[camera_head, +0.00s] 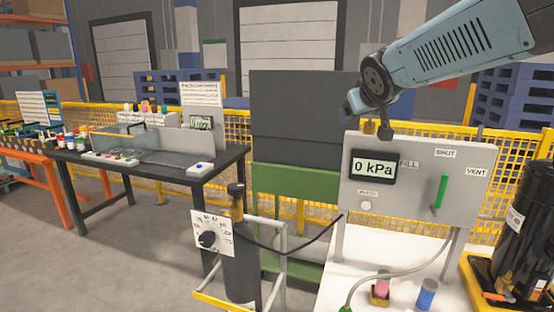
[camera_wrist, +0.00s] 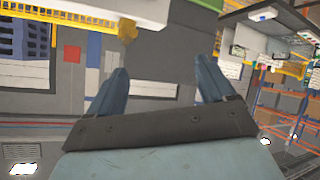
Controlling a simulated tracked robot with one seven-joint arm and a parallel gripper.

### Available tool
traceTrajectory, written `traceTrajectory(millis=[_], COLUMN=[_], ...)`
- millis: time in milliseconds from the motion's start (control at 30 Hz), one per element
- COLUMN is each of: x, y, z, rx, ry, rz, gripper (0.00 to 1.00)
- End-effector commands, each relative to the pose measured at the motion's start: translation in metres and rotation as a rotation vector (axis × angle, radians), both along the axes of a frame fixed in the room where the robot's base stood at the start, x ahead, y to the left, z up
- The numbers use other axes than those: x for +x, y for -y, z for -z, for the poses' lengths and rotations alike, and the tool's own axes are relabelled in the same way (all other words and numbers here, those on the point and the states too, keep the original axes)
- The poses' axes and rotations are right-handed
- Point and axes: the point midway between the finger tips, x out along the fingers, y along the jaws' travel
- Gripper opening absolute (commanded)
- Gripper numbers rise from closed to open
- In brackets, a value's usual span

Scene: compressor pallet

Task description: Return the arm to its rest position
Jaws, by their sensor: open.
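My arm reaches in from the upper right of the head view. My gripper (camera_head: 366,116) hangs at its end, in front of the top edge of the grey gauge panel (camera_head: 410,205). In the wrist view my gripper (camera_wrist: 163,72) shows two blue fingers spread wide, with nothing held between them. The panel's display (camera_head: 374,167) reads 0 kPa. Its green lever (camera_head: 441,191) stands upright below the SHUT label, apart from my gripper.
A white bench (camera_head: 395,255) below the panel bears a blue cylinder (camera_head: 427,293) and a small pink-topped item (camera_head: 381,290). A dark cylinder with a dial plate (camera_head: 212,233) stands left. A black table (camera_head: 150,165) and yellow mesh fence (camera_head: 230,130) lie behind.

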Motion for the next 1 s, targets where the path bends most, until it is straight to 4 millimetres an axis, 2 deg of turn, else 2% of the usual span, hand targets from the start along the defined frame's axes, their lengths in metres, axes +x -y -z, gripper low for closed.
traceTrajectory(millis=[33,200,400,500,600,700,1000], x=[-0.023,-0.099,-0.185,-0.215,-0.235,-0.244,-0.246], y=[0.010,0.033,0.039,0.037,0.034,0.032,0.032], z=[0.008,0.049,0.097,0.114,0.126,0.131,0.132], rx=[0.014,0.083,0.184,0.227,0.256,0.269,0.272], ry=[-0.040,-0.209,-0.405,-0.478,-0.527,-0.551,-0.556], rz=[0.036,0.135,0.189,0.193,0.191,0.188,0.187], gripper=[0.83,0.83,0.83,0.83,0.83,0.83,0.83])
